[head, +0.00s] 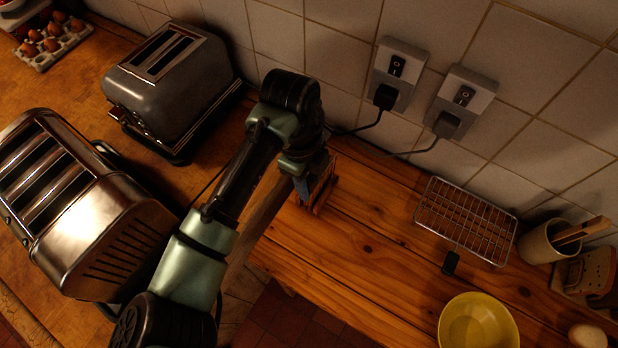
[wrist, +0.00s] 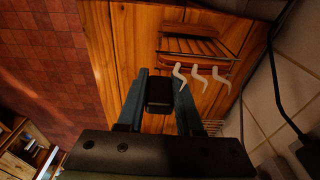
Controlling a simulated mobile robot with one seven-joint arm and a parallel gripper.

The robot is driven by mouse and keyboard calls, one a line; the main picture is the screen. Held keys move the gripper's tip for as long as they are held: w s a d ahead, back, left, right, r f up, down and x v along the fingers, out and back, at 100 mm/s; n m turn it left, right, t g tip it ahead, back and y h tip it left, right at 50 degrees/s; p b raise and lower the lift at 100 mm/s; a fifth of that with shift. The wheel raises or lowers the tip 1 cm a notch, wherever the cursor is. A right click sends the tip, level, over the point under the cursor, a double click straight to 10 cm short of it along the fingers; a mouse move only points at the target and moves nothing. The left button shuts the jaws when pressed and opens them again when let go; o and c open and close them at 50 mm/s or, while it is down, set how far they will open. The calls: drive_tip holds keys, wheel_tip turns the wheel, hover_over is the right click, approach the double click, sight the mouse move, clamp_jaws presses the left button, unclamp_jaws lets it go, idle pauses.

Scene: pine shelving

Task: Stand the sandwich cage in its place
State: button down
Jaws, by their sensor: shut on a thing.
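My gripper (head: 306,188) is over the wooden counter, right of the toasters. In the wrist view, my gripper (wrist: 157,85) is shut on a black block-like handle (wrist: 158,96). A thin wire cage (wrist: 200,46) shows just beyond the fingertips. It seems to belong to the handle, but the join is hidden. In the head view, the cage (head: 324,192) is a small brownish frame, mostly hidden by my gripper, and I cannot tell whether it touches the counter. Several pale curved hooks (wrist: 201,73) show by its near edge.
A wire rack (head: 465,220) lies right, with a small black piece (head: 451,262) before it. A yellow bowl (head: 478,325) and a pot (head: 545,243) stand nearby. A grey toaster (head: 170,85) and a chrome toaster (head: 85,215) stand left. Cables hang from wall sockets (head: 398,75).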

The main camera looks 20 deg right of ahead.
unclamp_jaws()
idle(0.7)
wheel_tip(320, 180, up, 8)
drive_tip(key=p, duration=0.6)
idle(1.2)
